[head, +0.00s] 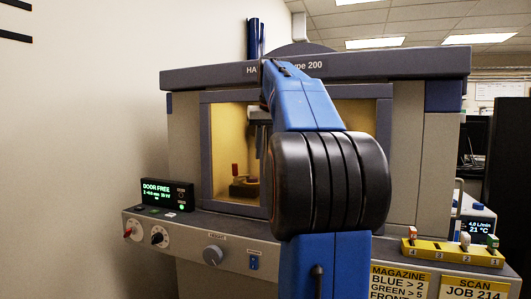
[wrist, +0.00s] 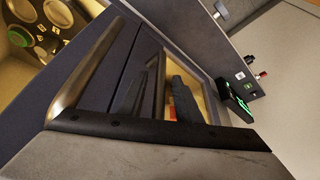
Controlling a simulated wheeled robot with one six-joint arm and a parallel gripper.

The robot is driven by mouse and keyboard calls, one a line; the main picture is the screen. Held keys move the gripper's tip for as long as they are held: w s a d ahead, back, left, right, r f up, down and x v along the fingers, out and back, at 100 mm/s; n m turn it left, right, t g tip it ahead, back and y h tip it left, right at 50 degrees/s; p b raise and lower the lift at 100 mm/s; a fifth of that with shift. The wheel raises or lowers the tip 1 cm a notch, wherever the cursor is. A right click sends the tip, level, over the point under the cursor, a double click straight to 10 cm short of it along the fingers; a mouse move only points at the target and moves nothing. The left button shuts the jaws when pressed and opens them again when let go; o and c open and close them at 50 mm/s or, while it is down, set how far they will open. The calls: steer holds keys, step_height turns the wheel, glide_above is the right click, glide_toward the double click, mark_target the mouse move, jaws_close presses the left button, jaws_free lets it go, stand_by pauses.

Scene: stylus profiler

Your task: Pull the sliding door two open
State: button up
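The profiler's front has dark-framed sliding doors with yellow-lit windows; the left door (head: 222,203) and the right door (head: 384,120) flank my blue arm, which hides the middle. I cannot read which is door two. In the wrist view a large metal bar handle (wrist: 92,65) stands on a dark door panel (wrist: 118,55) at the left. A second, thinner bar handle (wrist: 159,82) shows between the dark fingers of my gripper (wrist: 157,97). The fingers are apart, with a gap around that bar; I cannot tell whether they touch it.
A display reading "DOOR FREE" (head: 168,195) stands on the front ledge at the left, above knobs. A yellow sample rack (head: 452,252) sits on the ledge at the right. Inside the left window is a round stage (head: 244,188). A wall rises close at the left.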

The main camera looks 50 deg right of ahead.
steer(key=shift+w+f, duration=0.1)
steer(key=shift+f, duration=0.2)
jaws_close()
